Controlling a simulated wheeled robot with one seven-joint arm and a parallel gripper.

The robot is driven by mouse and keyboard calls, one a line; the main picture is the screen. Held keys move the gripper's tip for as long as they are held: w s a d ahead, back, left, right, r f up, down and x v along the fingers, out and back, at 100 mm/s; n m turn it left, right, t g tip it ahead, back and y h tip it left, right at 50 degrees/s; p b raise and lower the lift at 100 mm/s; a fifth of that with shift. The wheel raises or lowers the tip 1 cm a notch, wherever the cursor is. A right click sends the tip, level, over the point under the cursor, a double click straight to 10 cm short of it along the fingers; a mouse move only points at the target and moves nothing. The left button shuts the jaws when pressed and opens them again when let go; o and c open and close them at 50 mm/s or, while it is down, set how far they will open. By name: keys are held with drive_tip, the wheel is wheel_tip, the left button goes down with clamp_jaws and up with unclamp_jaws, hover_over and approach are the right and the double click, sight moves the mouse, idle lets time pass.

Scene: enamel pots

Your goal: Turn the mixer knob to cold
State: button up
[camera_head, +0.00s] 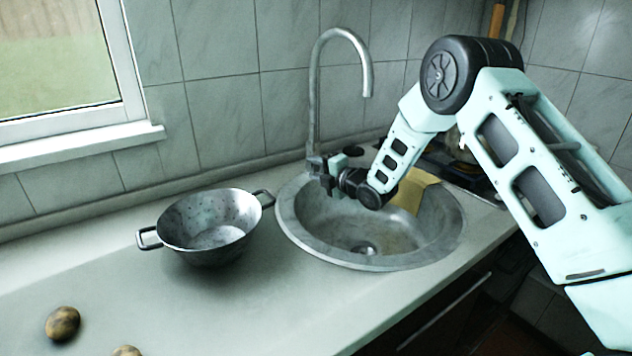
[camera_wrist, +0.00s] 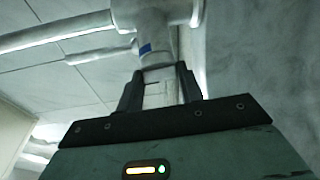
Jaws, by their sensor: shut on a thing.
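The mixer tap has a tall curved grey spout (camera_head: 314,100) and stands at the back left rim of the sink. My gripper (camera_head: 328,178) is at the base of the tap, with my arm reaching in from the right. In the wrist view my two dark fingers (camera_wrist: 158,78) are shut on the mixer knob (camera_wrist: 158,88), one on each side. A small blue mark (camera_wrist: 145,49) shows just beyond the fingertips, below the pale tap body (camera_wrist: 160,14). In the head view the gripper and tap base overlap, and the knob's angle cannot be told.
The round metal sink (camera_head: 345,262) lies under my gripper. A yellow cloth (camera_head: 412,190) hangs over its back right side. A two-handled colander (camera_head: 210,228) stands left of the sink. Potatoes (camera_head: 62,323) lie at the front left. The front middle of the counter is clear.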

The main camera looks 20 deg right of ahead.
drive_tip(key=m+t+b, duration=0.2)
drive_tip(key=m+b, duration=0.1)
drive_tip(key=b, duration=0.3)
drive_tip(key=m+t+b, duration=0.2)
drive_tip(key=m+b, duration=0.1)
drive_tip(key=b, duration=0.3)
drive_tip(key=f+m+t+b, duration=0.1)
drive_tip(key=m+t+b, duration=0.1)
drive_tip(key=b, duration=0.5)
drive_tip(key=shift+f+m+t+y, duration=0.1)
drive_tip(key=shift+m+t+y, duration=0.2)
drive_tip(key=shift+m+t, duration=0.15)
drive_tip(key=o, duration=0.9)
drive_tip(key=shift+o, duration=0.4)
drive_tip(key=shift+a, duration=0.1)
wheel_tip(320, 180, up, 10)
drive_tip(key=p, duration=0.1)
drive_tip(key=shift+r, duration=0.2)
